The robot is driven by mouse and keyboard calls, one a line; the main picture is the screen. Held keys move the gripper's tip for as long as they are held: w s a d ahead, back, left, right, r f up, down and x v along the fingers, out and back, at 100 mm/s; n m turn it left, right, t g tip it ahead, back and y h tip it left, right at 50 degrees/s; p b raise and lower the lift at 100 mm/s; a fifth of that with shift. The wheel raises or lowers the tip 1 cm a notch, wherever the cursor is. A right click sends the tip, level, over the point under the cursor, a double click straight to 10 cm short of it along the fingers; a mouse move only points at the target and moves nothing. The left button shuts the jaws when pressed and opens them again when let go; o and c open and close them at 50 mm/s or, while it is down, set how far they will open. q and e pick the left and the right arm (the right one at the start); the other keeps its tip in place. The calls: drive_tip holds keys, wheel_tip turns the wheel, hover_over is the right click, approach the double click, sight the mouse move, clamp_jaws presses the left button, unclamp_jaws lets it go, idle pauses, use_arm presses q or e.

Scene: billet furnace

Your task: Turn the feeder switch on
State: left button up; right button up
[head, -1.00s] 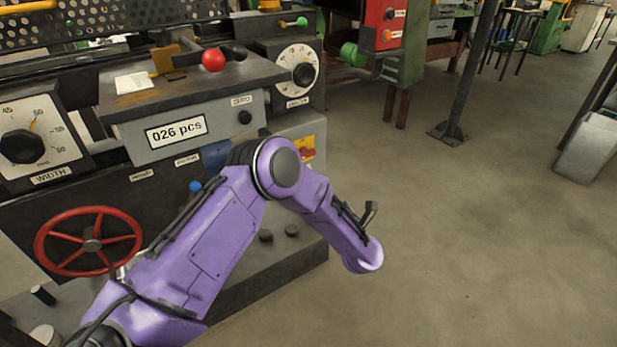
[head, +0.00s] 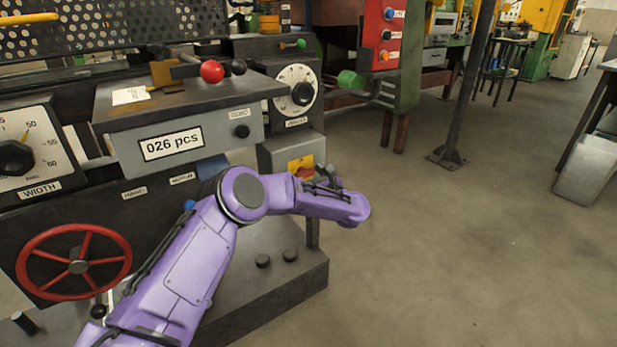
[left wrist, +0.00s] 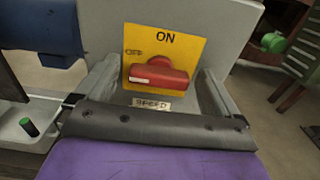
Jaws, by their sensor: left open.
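The feeder switch (left wrist: 158,75) is a red handle on a yellow plate (left wrist: 188,48) marked ON at the top and OFF at the left. The handle lies sideways, with a white mark on its left end. In the head view the yellow plate (head: 296,163) shows on the machine's right front, partly hidden by my purple left arm. My left gripper (left wrist: 157,78) is open and empty in the left wrist view, one finger to each side of the handle. I cannot tell whether they touch the plate. My right gripper is not in view.
Above the switch sit a counter box (head: 188,145) reading 026 pcs and a white dial (head: 297,90). A red handwheel (head: 75,263) is at lower left. A dark post (head: 468,90) stands beyond open floor on the right.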

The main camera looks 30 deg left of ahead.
use_arm(q)
drive_tip(key=c, duration=1)
drive_tip(key=shift+c, duration=0.2)
drive_tip(key=shift+m, duration=0.4)
drive_tip(key=m, duration=0.3)
drive_tip(key=shift+m, duration=0.4)
drive_tip(key=m, duration=0.4)
drive_tip(key=shift+w+d, duration=0.1)
drive_tip(key=m+p, duration=0.1)
drive_tip(key=m, duration=0.4)
drive_tip(key=shift+f+m, duration=0.1)
drive_tip(key=shift+m, duration=0.3)
drive_tip(key=shift+f+m+p, duration=0.15)
drive_tip(key=shift+m+p, duration=0.4)
drive_tip(key=shift+m, duration=1.25)
